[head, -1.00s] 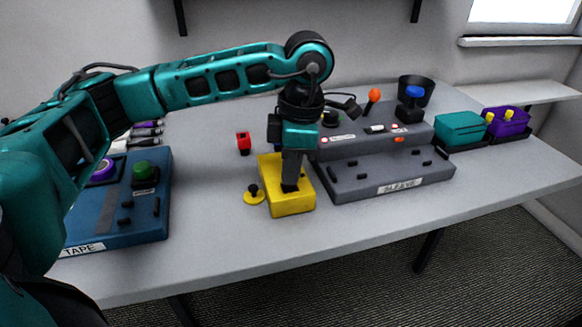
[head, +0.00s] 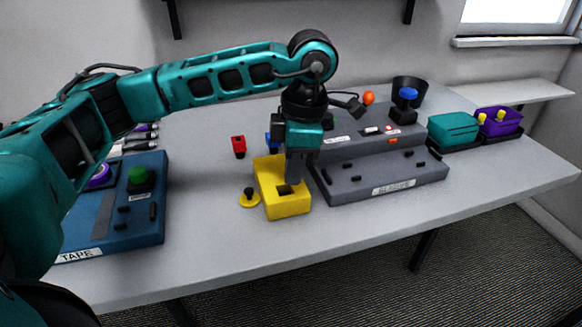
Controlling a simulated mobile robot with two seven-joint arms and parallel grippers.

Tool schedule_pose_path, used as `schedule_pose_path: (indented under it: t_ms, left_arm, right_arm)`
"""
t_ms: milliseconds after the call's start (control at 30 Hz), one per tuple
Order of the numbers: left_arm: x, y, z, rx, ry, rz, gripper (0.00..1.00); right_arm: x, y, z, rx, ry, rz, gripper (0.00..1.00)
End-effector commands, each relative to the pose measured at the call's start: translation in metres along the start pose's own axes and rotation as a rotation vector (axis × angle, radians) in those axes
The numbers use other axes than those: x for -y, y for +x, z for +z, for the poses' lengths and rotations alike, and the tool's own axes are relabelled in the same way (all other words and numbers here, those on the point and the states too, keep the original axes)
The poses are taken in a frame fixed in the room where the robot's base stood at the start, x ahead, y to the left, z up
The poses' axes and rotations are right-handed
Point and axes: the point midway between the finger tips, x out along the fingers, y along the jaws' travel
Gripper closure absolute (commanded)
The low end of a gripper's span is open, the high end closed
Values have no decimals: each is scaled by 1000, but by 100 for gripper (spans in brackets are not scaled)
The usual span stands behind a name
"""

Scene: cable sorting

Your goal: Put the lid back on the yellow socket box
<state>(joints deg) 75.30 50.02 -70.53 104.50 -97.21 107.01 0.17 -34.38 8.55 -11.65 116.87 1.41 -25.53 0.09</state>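The yellow socket box (head: 286,206) stands on the table in the middle of the head view, with a dark square opening in its top. The lid (head: 250,200), a small yellow disc with a black knob, lies on the table just left of the box, apart from it. My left gripper (head: 294,178) points down over the box, its fingertips close to the opening's right rear edge. The fingers overlap in this view, so their gap is hidden, and I see nothing clearly held. My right gripper is not in view.
A grey panel labelled SLEEVE (head: 385,180) stands close on the box's right. A blue TAPE board (head: 140,215) is at the left. A red block (head: 238,146) lies behind the lid. Teal (head: 453,128) and purple (head: 499,121) bins stand far right. The table's front strip is clear.

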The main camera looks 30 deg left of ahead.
Motion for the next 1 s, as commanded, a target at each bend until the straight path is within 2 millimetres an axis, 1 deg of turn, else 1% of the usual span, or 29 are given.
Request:
schedule_pose_path:
  t_ms: [1000]
  left_arm:
    - [5, -14, 14, 1, 0, 0, 100]
  right_arm:
    - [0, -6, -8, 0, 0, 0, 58]
